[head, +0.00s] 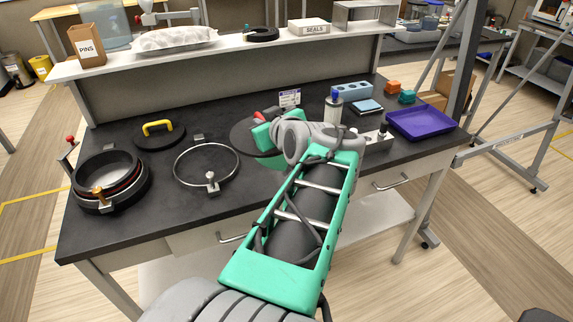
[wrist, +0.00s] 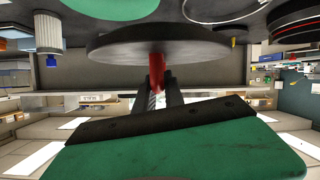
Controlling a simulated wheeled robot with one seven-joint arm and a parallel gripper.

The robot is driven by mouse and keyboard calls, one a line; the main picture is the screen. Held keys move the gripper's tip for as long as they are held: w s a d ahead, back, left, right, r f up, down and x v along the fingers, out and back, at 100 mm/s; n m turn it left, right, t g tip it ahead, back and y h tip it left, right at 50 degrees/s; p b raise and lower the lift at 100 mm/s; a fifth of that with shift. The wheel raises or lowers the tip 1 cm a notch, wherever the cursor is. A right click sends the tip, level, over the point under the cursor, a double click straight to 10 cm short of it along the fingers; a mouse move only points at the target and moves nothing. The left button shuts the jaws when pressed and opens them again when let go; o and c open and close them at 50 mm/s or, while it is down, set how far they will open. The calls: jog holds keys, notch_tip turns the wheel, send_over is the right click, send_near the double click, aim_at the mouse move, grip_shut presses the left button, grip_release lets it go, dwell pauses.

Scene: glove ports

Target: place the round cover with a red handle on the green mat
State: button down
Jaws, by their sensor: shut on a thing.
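The round dark cover (head: 241,138) with a red handle (head: 258,115) is at the middle of the bench, partly hidden behind my gripper. In the wrist view the cover (wrist: 115,46) fills the upper middle, and its red handle (wrist: 157,72) sits between my fingers. My gripper (wrist: 158,88) is shut on that handle. The green mat (wrist: 110,8) shows as a round green patch on the bench beyond the cover in the wrist view. The cover appears held apart from the bench there. In the head view my arm hides much of the area around the mat.
A round black port (head: 110,180) and a metal ring (head: 206,165) are at left, near a black cover with a yellow handle (head: 158,133). At right are a white bottle (head: 333,108), a blue block (head: 352,91) and a purple tray (head: 421,122). A shelf (head: 225,48) runs behind.

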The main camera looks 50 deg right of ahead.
jog(key=shift+m+g+h, duration=0.3)
jog(key=shift+m+h, duration=0.3)
jog(key=s+d, duration=0.2)
jog(key=s, duration=0.1)
jog(key=shift+s+d+f+b, duration=0.15)
jog(key=shift+s+d+b, duration=0.15)
jog(key=shift+b, duration=0.1)
jog(key=w+d+f, duration=0.2)
jog(key=d+f, duration=0.1)
jog(key=w+d+f+p, duration=0.1)
jog(key=w+d+f, duration=0.1)
jog(key=d+f, duration=0.1)
jog(key=w+d+f, duration=0.2)
jog(key=w+d, duration=0.1)
jog(key=d, duration=0.2)
jog(key=shift+d+f+p, duration=0.1)
jog(key=shift+f+p, duration=0.3)
jog(key=f, duration=0.3)
jog(key=shift+w+d+f, duration=0.25)
jog(key=shift+d+f, duration=0.05)
jog(key=shift+f, duration=0.3)
jog(key=c, duration=1.4)
grip_release()
jog(key=shift+c, duration=0.2)
